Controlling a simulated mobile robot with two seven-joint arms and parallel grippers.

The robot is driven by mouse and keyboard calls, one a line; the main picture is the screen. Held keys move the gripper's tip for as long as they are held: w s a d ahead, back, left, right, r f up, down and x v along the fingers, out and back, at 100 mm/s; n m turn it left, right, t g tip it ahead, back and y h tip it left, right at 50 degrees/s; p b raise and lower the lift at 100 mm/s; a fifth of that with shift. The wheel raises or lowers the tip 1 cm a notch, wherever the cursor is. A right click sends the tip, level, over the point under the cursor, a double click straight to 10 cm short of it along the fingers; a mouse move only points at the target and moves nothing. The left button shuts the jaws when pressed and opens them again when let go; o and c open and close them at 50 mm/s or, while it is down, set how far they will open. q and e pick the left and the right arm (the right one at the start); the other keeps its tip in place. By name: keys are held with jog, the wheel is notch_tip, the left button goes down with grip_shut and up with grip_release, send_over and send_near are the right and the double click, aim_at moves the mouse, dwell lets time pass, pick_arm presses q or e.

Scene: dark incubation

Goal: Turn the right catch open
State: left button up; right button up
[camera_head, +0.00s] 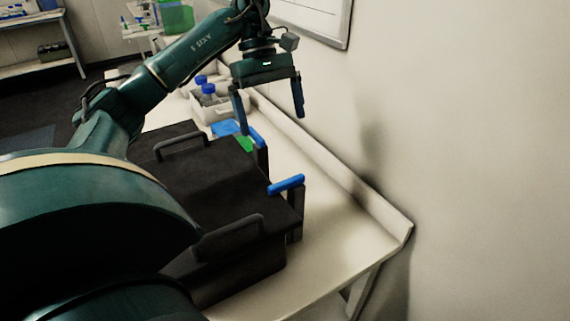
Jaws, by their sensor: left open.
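A black box (185,179) with two dark bar handles stands on the white bench. Two catches with blue levers are on its side facing the wall. The catch farther right in the picture (287,184) has its lever lying crosswise on a dark post. The other catch (257,137) is farther back, its lever pointing a different way. My left gripper (270,116) is open and empty, with its fingers pointing down above the bench, near the farther catch and apart from the right one. My right gripper is not in view.
A white tray (222,108) with blue-capped bottles (208,91) stands behind the box. A blue and a green piece lie near it. The bench (325,230) is clear at the front right, with a raised edge along the wall.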

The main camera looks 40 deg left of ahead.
aim_at(286, 180)
pick_arm(q)
jog(key=x, duration=1.2)
jog(key=shift+s+d+f+b, duration=0.2)
jog(key=shift+d+f+b, duration=0.1)
jog(key=shift+b, duration=0.1)
jog(key=shift+c, duration=0.3)
jog(key=c, duration=0.9)
